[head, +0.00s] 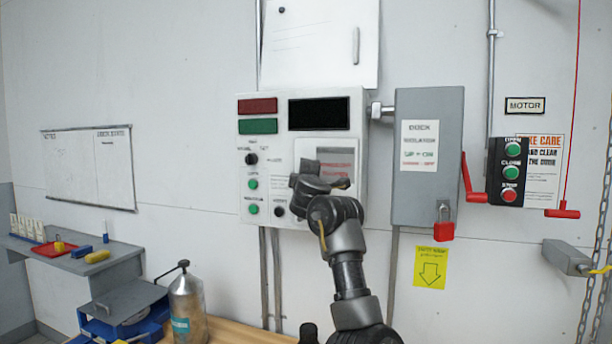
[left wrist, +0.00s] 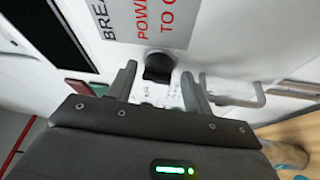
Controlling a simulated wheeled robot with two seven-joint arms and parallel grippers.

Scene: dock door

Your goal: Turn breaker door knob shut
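The breaker door (head: 343,145) is a pale panel with a red-lettered label on the grey-white control box (head: 245,183). In the left wrist view the label (left wrist: 150,18) shows large red letters, and the black knob (left wrist: 158,67) stands out below it. My left gripper (head: 312,182) is at the door in the head view and hides the knob there. In the left wrist view its two fingers are apart (left wrist: 158,82), with the knob between or just beyond their tips. I cannot tell whether they touch it. My right gripper is not in view.
A grey isolator box (head: 428,180) with a red lever (head: 472,180) and red padlock (head: 443,225) hangs to the right. A metal bottle (head: 187,305) stands below left on a wooden top (head: 235,334). A grey shelf (head: 110,260) holds small items. A button station (head: 507,172) is farther right.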

